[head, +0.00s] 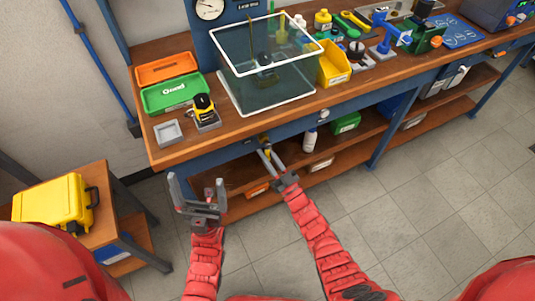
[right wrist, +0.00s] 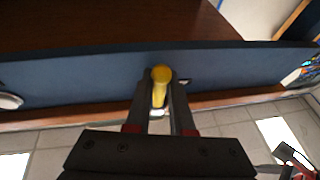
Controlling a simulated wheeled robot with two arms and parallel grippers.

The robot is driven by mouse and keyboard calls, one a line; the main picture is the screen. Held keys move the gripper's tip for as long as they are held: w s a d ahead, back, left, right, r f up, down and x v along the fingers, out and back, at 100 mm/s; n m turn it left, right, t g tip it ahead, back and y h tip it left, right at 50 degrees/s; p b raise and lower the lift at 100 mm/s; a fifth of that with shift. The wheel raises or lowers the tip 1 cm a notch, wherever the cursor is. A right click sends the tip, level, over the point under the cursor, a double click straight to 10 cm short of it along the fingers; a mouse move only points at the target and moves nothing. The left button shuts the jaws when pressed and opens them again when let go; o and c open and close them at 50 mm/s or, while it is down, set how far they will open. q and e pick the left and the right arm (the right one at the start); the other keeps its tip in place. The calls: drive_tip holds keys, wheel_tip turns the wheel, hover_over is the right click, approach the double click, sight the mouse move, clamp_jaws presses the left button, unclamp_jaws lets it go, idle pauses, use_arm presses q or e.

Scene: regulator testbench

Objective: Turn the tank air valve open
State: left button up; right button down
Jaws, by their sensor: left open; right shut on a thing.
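The tank air valve has a yellow handle (right wrist: 160,85) on the blue front panel under the bench top. In the head view the handle (head: 265,141) is small and partly hidden by my right gripper. My right gripper (head: 268,154) is shut on the yellow handle. In the right wrist view its two fingers (right wrist: 160,108) stand on either side of the handle. My left gripper (head: 198,188) is open and empty in front of the lower shelf, left of the right gripper. The clear water tank (head: 262,90) with a white rim stands on the bench above the valve.
A round white knob (head: 323,115) sits on the panel to the right. Green and orange bins (head: 172,94), a grey tray (head: 168,132) and a yellow-black device (head: 204,108) stand left of the tank. A yellow case (head: 55,203) rests on a side table at left. The right floor is clear.

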drive_tip(key=shift+f, duration=0.1)
drive_tip(key=c, duration=0.8)
unclamp_jaws()
drive_tip(key=b+v, duration=0.2)
drive_tip(key=v, duration=1.5)
drive_tip(key=shift+s+d+b, duration=0.1)
drive_tip(key=shift+s+b, duration=0.1)
drive_tip(key=shift+b, duration=0.1)
